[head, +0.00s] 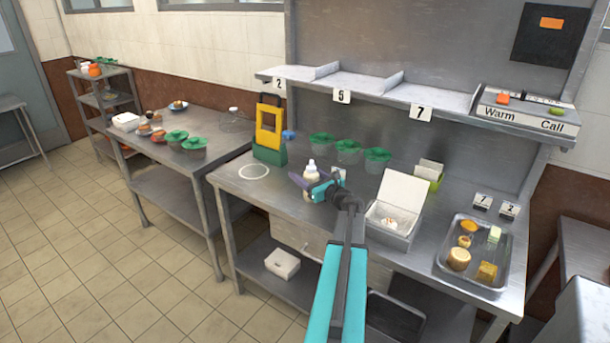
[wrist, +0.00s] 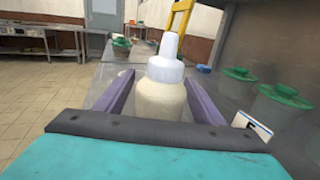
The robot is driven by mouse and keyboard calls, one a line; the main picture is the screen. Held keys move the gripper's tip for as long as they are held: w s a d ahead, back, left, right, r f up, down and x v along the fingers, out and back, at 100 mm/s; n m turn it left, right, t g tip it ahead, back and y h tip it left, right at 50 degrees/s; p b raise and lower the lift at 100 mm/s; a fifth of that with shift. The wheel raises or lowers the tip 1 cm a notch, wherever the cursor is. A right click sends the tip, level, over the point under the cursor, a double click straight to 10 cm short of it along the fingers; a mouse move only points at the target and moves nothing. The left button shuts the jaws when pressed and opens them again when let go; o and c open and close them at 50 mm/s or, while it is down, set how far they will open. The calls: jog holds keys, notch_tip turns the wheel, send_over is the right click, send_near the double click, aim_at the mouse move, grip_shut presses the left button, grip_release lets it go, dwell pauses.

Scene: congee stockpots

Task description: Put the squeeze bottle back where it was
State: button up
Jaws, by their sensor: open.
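The squeeze bottle (head: 312,182) is cream-coloured with a white nozzle cap and stands upright on the steel counter. In the wrist view the bottle (wrist: 168,85) stands between the two purple fingers of my gripper (wrist: 165,95), which are open, with a gap showing at least on the left side. In the head view my gripper (head: 310,188) is at the bottle and hides part of its lower body. A white ring mark (head: 254,172) is drawn on the counter to the left of the bottle and is empty.
A yellow and green stand (head: 269,130) is behind the ring. Green-lidded tubs (head: 348,148) line the back of the counter. An open white box (head: 400,205) and a tray of food (head: 475,250) are to the right. The counter between ring and bottle looks clear.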

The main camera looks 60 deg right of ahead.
aim_at(316, 180)
jog(key=shift+r, duration=0.2)
jog(key=b+v, duration=0.2)
jog(key=v, duration=1)
dwell(0.9)
